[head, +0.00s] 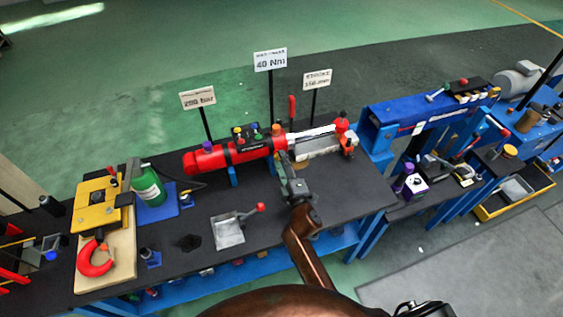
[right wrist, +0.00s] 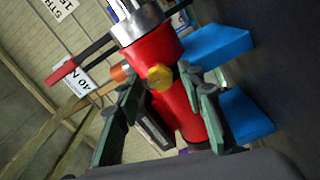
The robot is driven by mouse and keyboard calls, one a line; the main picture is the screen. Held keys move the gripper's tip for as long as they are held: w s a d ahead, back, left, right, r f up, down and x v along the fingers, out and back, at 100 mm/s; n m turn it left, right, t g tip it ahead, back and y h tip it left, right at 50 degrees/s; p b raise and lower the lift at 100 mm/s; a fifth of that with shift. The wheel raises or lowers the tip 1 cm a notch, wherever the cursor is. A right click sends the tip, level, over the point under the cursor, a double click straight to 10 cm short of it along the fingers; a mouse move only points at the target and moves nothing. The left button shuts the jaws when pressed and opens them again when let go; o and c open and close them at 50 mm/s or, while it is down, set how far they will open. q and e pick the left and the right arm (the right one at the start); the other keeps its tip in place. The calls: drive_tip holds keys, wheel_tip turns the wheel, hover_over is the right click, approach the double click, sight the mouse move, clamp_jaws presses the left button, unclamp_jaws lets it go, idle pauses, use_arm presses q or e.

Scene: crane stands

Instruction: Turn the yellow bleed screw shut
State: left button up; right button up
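The yellow bleed screw (right wrist: 158,77) is a small hex head on the side of a red cylinder (right wrist: 172,100) in the right wrist view. The red cylinder (head: 220,157) lies along the back of the bench in the head view, where the screw is hidden by my right gripper (head: 286,160). In the wrist view my right gripper (right wrist: 161,76) has its two green fingers spread, one on each side of the screw. A gap shows between the fingers and the screw. Whether the fingertips are level with the screw in depth I cannot tell. My left gripper is not in view.
Blue supports (right wrist: 218,46) hold the cylinder. An orange cap (right wrist: 118,73) stands beside the left finger. Signs on posts stand behind. The bench front right of my arm is clear.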

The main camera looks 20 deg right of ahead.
drive_tip(key=shift+s, duration=0.1)
drive_tip(key=s, duration=1.1)
drive_tip(key=shift+s+d, duration=0.15)
drive_tip(key=shift+s, duration=0.25)
